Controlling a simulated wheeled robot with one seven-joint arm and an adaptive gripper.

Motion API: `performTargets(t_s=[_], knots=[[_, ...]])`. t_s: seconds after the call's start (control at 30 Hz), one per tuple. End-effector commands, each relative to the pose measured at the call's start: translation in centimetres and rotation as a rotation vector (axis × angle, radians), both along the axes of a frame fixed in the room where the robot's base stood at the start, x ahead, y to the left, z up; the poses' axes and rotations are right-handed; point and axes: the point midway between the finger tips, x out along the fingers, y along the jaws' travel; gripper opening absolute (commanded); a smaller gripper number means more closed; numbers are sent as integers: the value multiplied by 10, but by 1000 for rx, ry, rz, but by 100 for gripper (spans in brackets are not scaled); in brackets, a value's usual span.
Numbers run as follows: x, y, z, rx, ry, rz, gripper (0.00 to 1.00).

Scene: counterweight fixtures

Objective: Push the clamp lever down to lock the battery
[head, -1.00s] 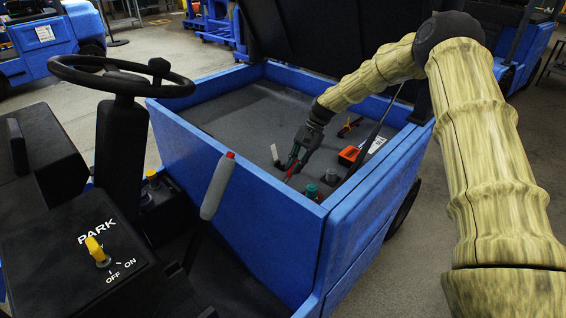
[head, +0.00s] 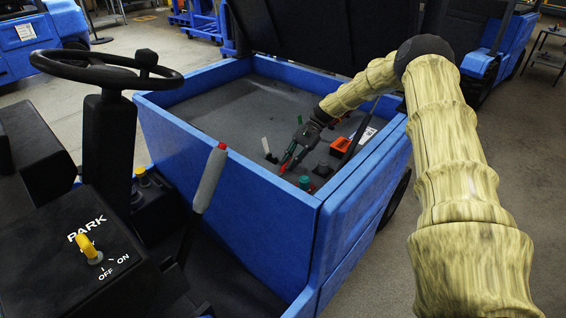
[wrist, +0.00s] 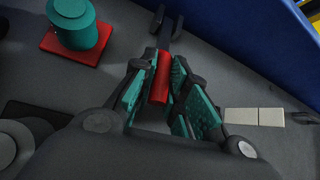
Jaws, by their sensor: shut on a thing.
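The clamp lever shows as a red grip (wrist: 160,80) in the wrist view, with a black forked part (wrist: 166,24) beyond it. My gripper (wrist: 165,66) has its teal-padded fingers on both sides of the red grip and is shut on it. In the head view my gripper (head: 290,158) reaches down into the blue cart's bay near its front wall, and a bit of red (head: 284,168) shows at its tip. The fingers hide part of the lever. I cannot tell which part of the grey bay is the battery.
A teal cylinder on a red base (head: 306,184) stands close by; it also shows in the wrist view (wrist: 76,26). An orange-red object (head: 342,146) lies farther right. Blue bay walls (head: 250,185) surround the gripper. A grey lever (head: 209,180) rises outside.

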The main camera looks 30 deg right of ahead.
Motion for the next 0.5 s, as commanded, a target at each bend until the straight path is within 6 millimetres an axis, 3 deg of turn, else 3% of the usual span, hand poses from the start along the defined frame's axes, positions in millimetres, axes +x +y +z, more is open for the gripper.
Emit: performTargets(t_s=[0.33, 0.37, 0.47, 0.5], knots=[[0, -2, -1, -1, 1, -1, 0], [0, -2, -1, -1, 1, -1, 17], [0, -1, -1, -2, 2, -1, 36], [0, -1, -1, -1, 1, 0, 37]])
